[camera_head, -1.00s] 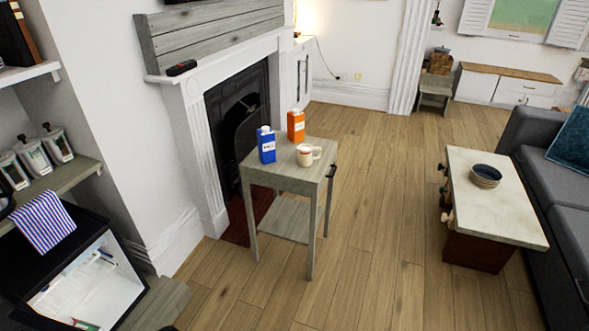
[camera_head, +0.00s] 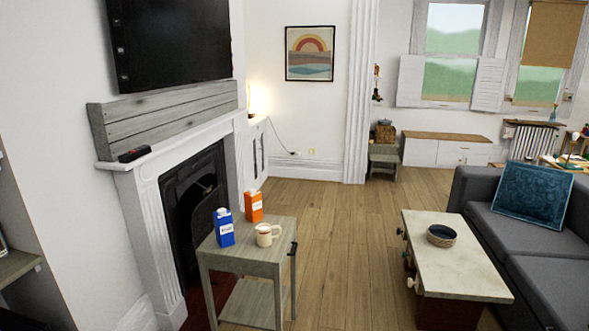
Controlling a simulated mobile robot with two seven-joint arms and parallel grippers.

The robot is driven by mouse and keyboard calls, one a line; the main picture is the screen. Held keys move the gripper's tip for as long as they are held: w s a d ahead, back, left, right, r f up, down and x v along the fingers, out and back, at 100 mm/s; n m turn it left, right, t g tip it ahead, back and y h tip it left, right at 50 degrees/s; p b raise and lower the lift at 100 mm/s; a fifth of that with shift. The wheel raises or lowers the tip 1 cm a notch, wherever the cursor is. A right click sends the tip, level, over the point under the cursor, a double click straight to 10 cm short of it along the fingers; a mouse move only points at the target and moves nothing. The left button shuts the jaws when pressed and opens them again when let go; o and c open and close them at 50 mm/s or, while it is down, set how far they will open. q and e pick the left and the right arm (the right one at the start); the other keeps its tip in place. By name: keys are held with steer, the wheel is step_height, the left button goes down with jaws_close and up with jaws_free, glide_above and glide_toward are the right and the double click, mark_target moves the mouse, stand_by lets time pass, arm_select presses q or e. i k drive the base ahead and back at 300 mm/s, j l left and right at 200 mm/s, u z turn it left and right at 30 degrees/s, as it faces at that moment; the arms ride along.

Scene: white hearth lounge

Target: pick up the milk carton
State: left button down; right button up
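Two cartons stand upright on a small grey wooden side table (camera_head: 259,256) in front of the fireplace. One is a blue carton (camera_head: 223,228) with a white label and pale cap. The other is an orange carton (camera_head: 254,207), a little behind it and to the right. The labels are too small to read, so I cannot tell which carton holds milk. A cream mug (camera_head: 267,235) with its handle to the right stands on the table to the right of the blue carton. Neither of my grippers is in view.
A white-topped coffee table (camera_head: 452,270) with a dark bowl (camera_head: 441,235) on it stands at the right, beside a grey sofa (camera_head: 548,262). The fireplace (camera_head: 192,200) is left of the side table. Wooden floor (camera_head: 345,262) lies open between the two tables.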

mark_target(223, 225)
steer(key=u, duration=2.35)
steer(key=z, duration=1.8)
steer(key=i+l, duration=0.6)
steer(key=i+l+z, duration=0.05)
